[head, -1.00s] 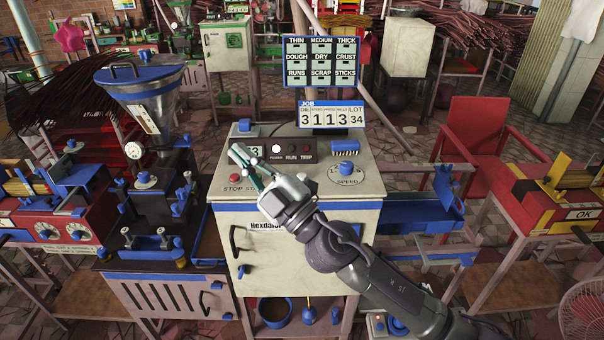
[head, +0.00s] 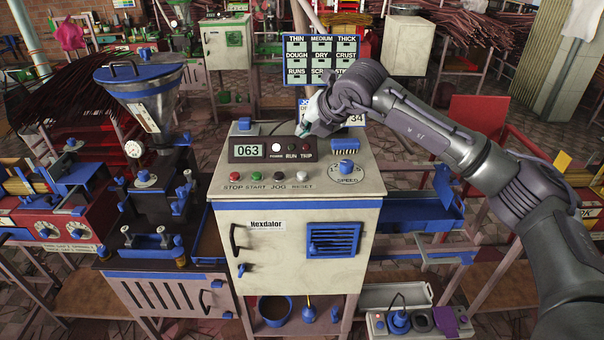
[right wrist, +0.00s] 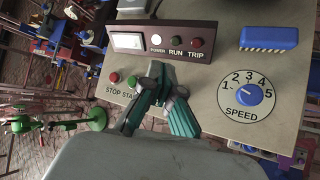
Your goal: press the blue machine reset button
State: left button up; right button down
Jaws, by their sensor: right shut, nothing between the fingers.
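The cream machine with blue trim (head: 232,206) stands in the middle of the head view. Its sloped top has a button row: red STOP (head: 234,177), green START (head: 256,176), dark JOG (head: 279,176) and pale RESET (head: 303,176). My right gripper (head: 302,129) is raised above the display panel, apart from the buttons, and is shut and empty. In the right wrist view its closed teal fingers (right wrist: 158,90) hide JOG and RESET, while STOP (right wrist: 114,78) and START (right wrist: 133,80) show. My left gripper is not in view.
The panel (head: 262,150) reads 063 and its POWER lamp is lit white. A blue SPEED knob (head: 346,167) and a blue block (head: 345,145) sit right of the panel and buttons. My arm partly covers the job board (head: 356,121). A hopper machine (head: 140,90) stands at left.

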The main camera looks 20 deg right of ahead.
jog(key=b, duration=0.3)
send_over(304, 175)
notch_tip(304, 175, down, 8)
jog(key=shift+r, duration=0.2)
jog(key=shift+w+f+b, duration=0.1)
jog(key=shift+f+b, duration=0.5)
jog(key=shift+f, duration=0.05)
dwell(0.9)
jog(key=shift+f+b, duration=0.4)
jog(key=shift+b, duration=0.35)
